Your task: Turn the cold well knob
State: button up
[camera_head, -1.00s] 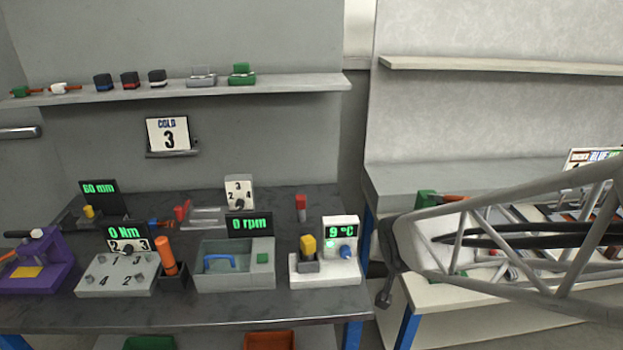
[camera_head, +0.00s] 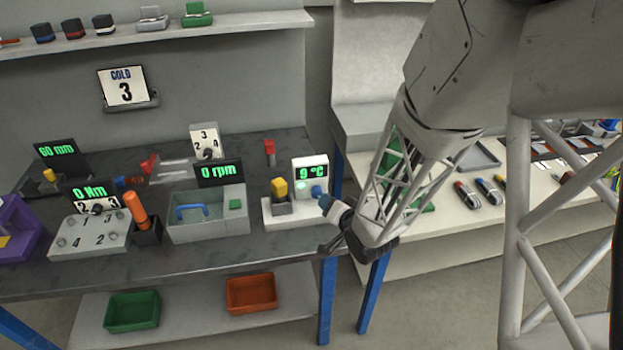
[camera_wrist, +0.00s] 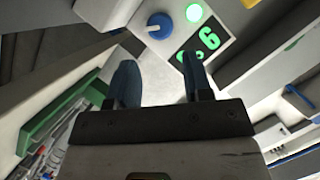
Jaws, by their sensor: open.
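The cold well (camera_head: 295,212) is a white unit at the right end of the dark bench. Its upright panel has a green "9 °C" display (camera_head: 315,172), a lit green light and a blue knob (camera_head: 317,191). In the wrist view the knob (camera_wrist: 158,25) shows as a blue dial with a white mark, beside the display (camera_wrist: 204,42) and green light. My gripper (camera_wrist: 160,78) is open and empty, its two dark fingers pointing at the panel with the knob beyond the tips. In the head view its end is close to the knob's right; contact cannot be told.
A yellow-topped piece (camera_head: 279,188) stands on the cold well's base, left of the panel. The "0 rpm" box (camera_head: 208,228) is farther left. A "COLD 3" card (camera_head: 123,87) is on the wall. A white table (camera_head: 470,222) with tools lies to the right.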

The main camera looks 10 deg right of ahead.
aim_at(319, 195)
jog(key=shift+f, duration=0.15)
jog(key=shift+w+a, duration=0.1)
jog(key=shift+w, duration=0.1)
dwell(0.3)
jog(key=shift+x, duration=3.7)
jog(key=c, duration=0.6)
jog(key=shift+c, duration=0.2)
